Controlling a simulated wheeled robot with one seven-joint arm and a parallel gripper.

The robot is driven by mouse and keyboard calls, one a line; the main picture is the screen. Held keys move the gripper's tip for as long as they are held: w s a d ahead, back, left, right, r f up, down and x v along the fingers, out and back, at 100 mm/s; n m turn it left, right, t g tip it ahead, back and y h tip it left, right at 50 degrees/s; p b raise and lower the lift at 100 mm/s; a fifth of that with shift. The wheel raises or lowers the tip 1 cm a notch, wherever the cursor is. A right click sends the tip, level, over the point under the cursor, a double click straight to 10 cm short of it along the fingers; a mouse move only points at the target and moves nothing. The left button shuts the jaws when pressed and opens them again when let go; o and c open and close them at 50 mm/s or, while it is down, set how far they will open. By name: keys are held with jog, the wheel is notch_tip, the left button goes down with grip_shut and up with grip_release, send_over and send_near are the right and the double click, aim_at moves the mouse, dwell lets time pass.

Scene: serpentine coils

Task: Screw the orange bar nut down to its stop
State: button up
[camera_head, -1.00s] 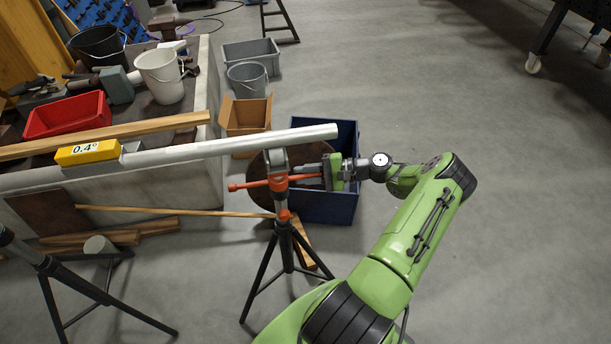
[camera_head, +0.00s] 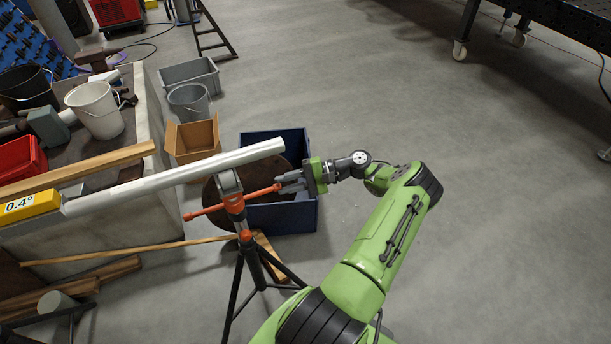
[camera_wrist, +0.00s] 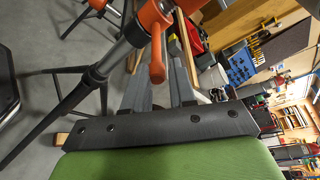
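The orange bar nut (camera_head: 235,204) sits on the stand's post under the grey pipe (camera_head: 180,175), its crossbar running left and right. My gripper (camera_head: 285,183) is at the right end of this bar. In the wrist view my gripper (camera_wrist: 160,88) has two grey fingers apart, with the bar's orange end (camera_wrist: 157,72) showing between them and a gap visible. I cannot tell whether a finger touches it. The yellow level (camera_head: 28,205) on the pipe reads 0.4°. The nut's thread and stop cannot be made out.
The tripod stand (camera_head: 250,275) has spread legs below the nut. A blue crate (camera_head: 300,215) stands behind my gripper, with a brown disc partly in front of it. A bench with buckets (camera_head: 95,108) and wooden beams is at left.

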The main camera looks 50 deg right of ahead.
jog(key=v, duration=0.7)
jog(key=shift+s+d, duration=0.25)
jog(key=shift+d, duration=0.1)
jog(key=shift+r, duration=0.1)
